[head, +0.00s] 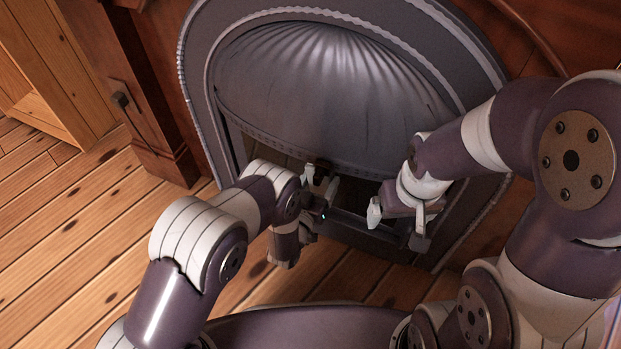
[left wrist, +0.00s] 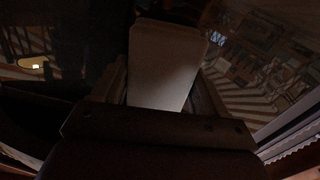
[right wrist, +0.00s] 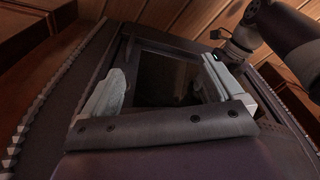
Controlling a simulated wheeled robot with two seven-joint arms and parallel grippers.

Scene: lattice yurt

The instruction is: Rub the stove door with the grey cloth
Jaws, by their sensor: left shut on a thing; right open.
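The stove (head: 330,95) fills the middle of the head view, with a ribbed grey metal hood inside an arched frame. Below the hood is a dark, glossy panel that looks like the stove door (head: 357,190); it shows as a dark rectangle in the right wrist view (right wrist: 165,80). My left gripper (head: 321,185) is in front of this panel. Whether the cloth touches the door I cannot tell. My right gripper (head: 397,215) is open and empty before the panel's right part.
The plank floor (head: 70,230) is clear at left. A wooden post (head: 135,115) with a dark knob stands left of the stove. My two arms are close together in front of the stove, with little room between the grippers.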

